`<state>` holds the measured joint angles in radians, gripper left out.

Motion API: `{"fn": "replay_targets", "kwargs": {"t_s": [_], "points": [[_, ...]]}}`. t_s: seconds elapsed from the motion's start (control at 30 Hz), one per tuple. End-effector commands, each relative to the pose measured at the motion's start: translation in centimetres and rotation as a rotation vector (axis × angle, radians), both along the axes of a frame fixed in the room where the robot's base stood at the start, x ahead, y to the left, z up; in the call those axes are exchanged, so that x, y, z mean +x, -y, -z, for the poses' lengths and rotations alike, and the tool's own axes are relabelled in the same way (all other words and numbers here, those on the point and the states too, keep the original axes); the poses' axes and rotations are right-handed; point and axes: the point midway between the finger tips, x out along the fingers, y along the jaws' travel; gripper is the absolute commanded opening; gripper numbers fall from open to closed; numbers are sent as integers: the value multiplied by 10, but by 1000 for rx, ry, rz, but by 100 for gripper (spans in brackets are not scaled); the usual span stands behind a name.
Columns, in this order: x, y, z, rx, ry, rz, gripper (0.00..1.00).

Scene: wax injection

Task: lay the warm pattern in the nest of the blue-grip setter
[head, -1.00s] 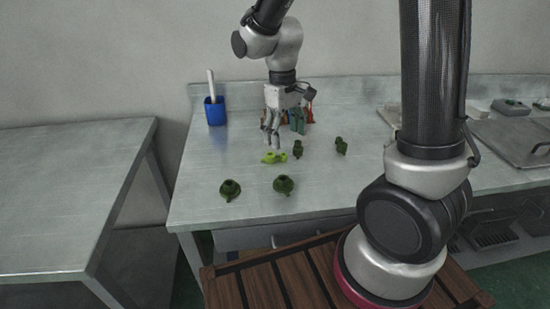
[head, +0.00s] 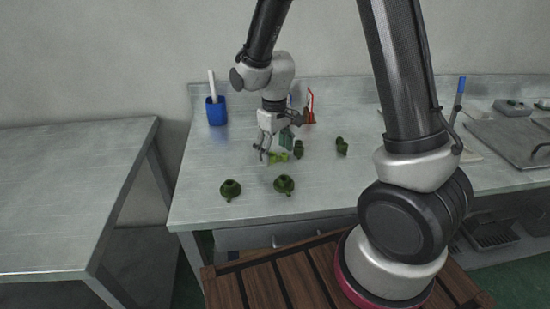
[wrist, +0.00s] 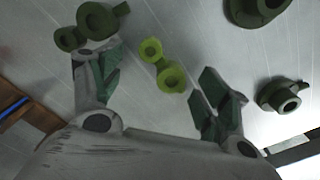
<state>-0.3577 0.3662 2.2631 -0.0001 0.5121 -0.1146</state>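A bright yellow-green, two-lobed pattern (head: 279,157) lies on the steel bench, lighter than the dark green pieces around it; I take it to be the warm pattern. It also shows in the wrist view (wrist: 163,65), lying between my gripper's spread fingers. My gripper (head: 275,152) points down just above it, open, its green-padded fingers (wrist: 158,80) one on each side with gaps to the pattern. Behind my gripper, a red-handled tool (head: 310,108) stands at the back of the bench. A bit of blue beside it is mostly hidden, so I cannot make out the blue-grip setter or its nest.
Dark green pieces stand close by: one just right of my gripper (head: 298,149), one farther right (head: 341,146), two in front (head: 230,189) (head: 284,185). A blue cup (head: 216,110) stands at the back left. The bench's left front is clear.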

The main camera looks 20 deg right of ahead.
Motion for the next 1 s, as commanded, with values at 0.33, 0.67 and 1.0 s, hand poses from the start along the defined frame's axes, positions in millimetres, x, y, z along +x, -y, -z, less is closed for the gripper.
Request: {"fn": "replay_targets", "kwargs": {"t_s": [0.33, 0.67, 1.0], "points": [[0, 0, 0, 0, 0, 0, 33], [1, 0, -13, 1, 3, 0, 29], [1, 0, -81, 1, 5, 0, 29]]}}
